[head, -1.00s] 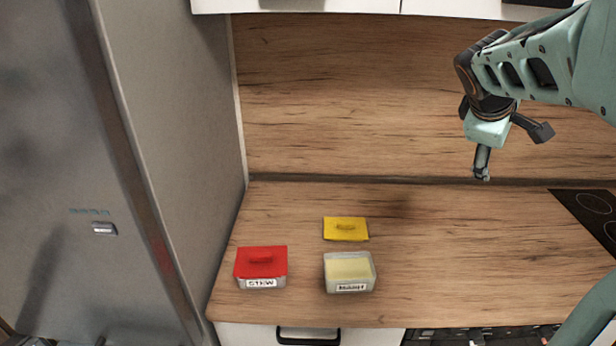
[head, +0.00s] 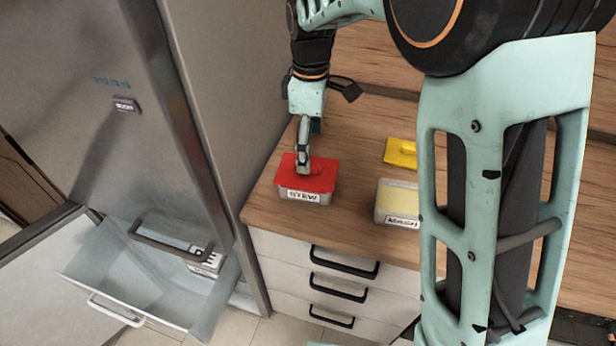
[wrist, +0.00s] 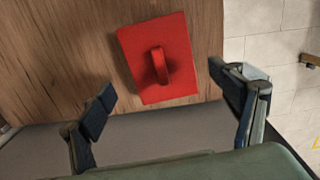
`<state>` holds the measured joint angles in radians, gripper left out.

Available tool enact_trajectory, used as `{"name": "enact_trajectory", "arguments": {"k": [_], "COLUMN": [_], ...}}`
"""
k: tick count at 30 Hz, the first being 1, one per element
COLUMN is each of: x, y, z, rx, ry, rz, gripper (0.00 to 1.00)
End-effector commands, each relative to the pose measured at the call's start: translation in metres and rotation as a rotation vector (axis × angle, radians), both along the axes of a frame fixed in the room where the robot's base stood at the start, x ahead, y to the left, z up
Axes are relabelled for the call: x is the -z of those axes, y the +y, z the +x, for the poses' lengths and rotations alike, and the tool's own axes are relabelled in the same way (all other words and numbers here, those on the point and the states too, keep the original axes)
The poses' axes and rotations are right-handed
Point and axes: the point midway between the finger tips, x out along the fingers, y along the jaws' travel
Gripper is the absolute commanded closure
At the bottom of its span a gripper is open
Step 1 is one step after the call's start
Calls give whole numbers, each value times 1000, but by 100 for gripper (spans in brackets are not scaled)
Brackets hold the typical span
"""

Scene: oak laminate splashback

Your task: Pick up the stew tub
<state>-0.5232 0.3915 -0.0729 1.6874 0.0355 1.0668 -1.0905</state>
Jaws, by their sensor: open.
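The stew tub (head: 306,196) is a clear tub with a red lid and a white label, standing at the left end of the wooden worktop. Its red lid (wrist: 159,60) has a raised handle and looks tilted in the wrist view. My gripper (head: 303,166) is over the tub, pointing down. In the wrist view the fingers of my gripper (wrist: 162,83) are spread wide, one to each side of the lid and nearer the camera, with nothing between them. Whether a finger touches the lid is unclear.
A tub with pale contents (head: 397,196) stands open to the right, with a yellow lid (head: 401,152) lying behind it. The tall fridge (head: 130,70) rises close on the left. A clear drawer (head: 140,275) stands pulled out below it, holding a labelled box (head: 207,260).

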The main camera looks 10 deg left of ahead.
Motion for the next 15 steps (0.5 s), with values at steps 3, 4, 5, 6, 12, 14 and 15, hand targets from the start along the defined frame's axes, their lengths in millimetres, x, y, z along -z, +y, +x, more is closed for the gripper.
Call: {"name": "enact_trajectory", "arguments": {"k": [3, 4, 5, 6, 12, 14, 15], "x": [19, 23, 26, 28, 46, 55, 61], "y": [-1, -1, -1, 0, 2, 4, 5], "z": [0, 0, 0, 0, -1, -1, -1], "rx": [2, 2, 2, 2, 0, 1, 1], "ry": [2, 1, 0, -1, 0, 1, 0], "rz": [-2, -2, -1, -1, -4, -5, -4], "gripper": [16, 16, 16, 16, 16, 16, 16]}}
